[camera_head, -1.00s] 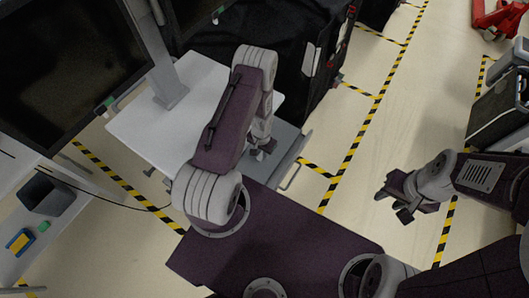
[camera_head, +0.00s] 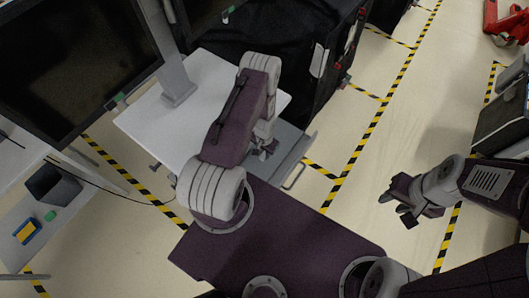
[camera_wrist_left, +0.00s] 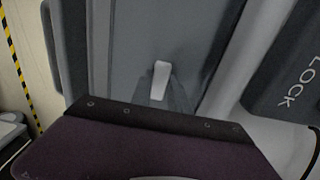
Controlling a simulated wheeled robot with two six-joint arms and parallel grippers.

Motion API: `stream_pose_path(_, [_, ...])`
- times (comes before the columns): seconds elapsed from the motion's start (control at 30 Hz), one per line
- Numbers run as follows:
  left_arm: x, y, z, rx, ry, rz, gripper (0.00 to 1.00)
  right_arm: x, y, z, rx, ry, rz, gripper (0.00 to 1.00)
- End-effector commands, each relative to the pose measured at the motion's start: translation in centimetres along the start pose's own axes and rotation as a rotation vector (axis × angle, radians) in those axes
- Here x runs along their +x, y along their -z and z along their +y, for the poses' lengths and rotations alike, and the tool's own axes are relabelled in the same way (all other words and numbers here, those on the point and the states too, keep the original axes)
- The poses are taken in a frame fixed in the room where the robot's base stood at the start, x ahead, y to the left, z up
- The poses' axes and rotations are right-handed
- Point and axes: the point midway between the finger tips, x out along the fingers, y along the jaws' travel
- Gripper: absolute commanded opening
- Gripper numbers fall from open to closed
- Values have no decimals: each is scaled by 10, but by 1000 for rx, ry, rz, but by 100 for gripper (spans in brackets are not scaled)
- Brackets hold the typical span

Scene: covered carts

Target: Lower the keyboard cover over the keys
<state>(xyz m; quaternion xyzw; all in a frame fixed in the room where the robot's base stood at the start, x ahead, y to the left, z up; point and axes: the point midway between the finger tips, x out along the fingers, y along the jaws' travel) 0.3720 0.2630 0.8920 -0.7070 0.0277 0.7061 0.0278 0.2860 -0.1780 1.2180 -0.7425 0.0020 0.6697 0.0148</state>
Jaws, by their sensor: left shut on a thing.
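The keyboard cover appears to be the grey panel (camera_head: 292,140) at the right edge of the white-topped cart, partly behind my left arm. In the left wrist view a grey panel (camera_wrist_left: 135,35) fills the upper middle, with a small white tab (camera_wrist_left: 161,78) on it. My left gripper (camera_head: 265,151) is at this panel and shut on a part of it, seemingly the tab; the exact grip is hard to make out. No keys show in either view. My right gripper (camera_head: 405,202) is open and empty over the floor at the right.
A monitor (camera_head: 75,65) on a grey post stands over the white cart top (camera_head: 205,75). A black covered cart (camera_head: 285,55) stands behind. A wire handle (camera_head: 295,176) sticks out at the panel's near edge. Shelves with a dark bin (camera_head: 52,187) are at left.

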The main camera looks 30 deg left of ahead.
Motion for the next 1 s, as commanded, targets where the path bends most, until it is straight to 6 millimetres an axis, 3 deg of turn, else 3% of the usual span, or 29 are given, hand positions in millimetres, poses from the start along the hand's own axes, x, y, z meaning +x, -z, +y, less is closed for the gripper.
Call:
stream_pose_path(0.07, [0,0,0,0,0,0,0,0,0,0,0,0,0,36])
stream_pose_path(0.1, [0,0,0,0,0,0,30,0,0,0,0,0,0,36])
stream_pose_path(0.17, [0,0,0,0,0,0,46,0,0,0,0,0,0,36])
stream_pose_path(0.53, [-7,0,0,0,0,0,47,-3,0,0,0,0,0,36])
stream_pose_path(0.63, [-27,0,0,0,1,1,47,-10,1,0,0,0,0,36])
stream_pose_path(0.73, [-57,0,0,-1,1,0,47,-32,3,-1,0,0,0,36])
stream_pose_path(1.0, [-86,0,0,-1,1,1,47,-22,2,0,0,0,0,36])
